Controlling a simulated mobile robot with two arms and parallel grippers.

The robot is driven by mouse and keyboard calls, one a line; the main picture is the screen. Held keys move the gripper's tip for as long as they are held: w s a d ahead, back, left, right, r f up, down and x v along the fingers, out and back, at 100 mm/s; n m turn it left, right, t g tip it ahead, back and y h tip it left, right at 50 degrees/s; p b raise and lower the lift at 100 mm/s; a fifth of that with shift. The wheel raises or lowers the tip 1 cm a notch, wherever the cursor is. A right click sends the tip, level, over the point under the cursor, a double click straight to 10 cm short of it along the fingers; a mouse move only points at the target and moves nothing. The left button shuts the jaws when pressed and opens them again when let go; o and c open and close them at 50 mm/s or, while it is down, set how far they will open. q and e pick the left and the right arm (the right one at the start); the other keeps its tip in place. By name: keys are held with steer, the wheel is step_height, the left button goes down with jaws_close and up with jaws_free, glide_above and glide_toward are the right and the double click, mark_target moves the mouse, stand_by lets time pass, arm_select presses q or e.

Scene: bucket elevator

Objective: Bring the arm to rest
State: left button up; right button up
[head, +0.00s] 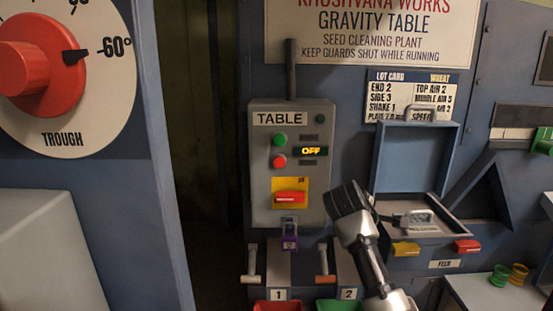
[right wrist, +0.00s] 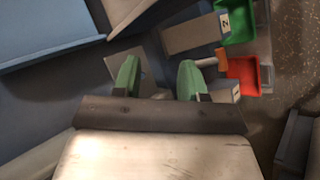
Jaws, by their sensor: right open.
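My right arm (head: 362,240) rises from the bottom of the head view in front of the machine, right of the TABLE panel. Its dark end stands beside the panel's lower right corner, and the fingers cannot be made out there. In the right wrist view my right gripper (right wrist: 160,79) has two green fingers, apart with nothing between them. Beyond them are a red bin (right wrist: 243,75) and a green bin (right wrist: 238,24). My left gripper is in neither view.
The grey TABLE panel (head: 262,205) shows OFF, with a purple-tagged lock (head: 289,236) at its lower edge. An open box (head: 415,165) is right of my arm. A blue post (head: 165,160) and a large TROUGH dial (head: 100,110) stand at left.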

steer(key=s+f+m+g+y, duration=0.2)
steer(key=s+f+m+y, duration=0.15)
steer(key=s+f, duration=1.75)
steer(key=s+f+m+g+y, duration=0.25)
steer(key=s+m, duration=0.25)
steer(key=s, duration=1.9)
step_height(320, 180, down, 25)
steer(key=s+d+f+g, duration=0.2)
steer(key=s+f, duration=1.4)
steer(key=f, duration=0.1)
steer(key=shift+s+d+f, duration=0.3)
steer(key=shift+s+d, duration=0.05)
steer(key=shift+s, duration=0.05)
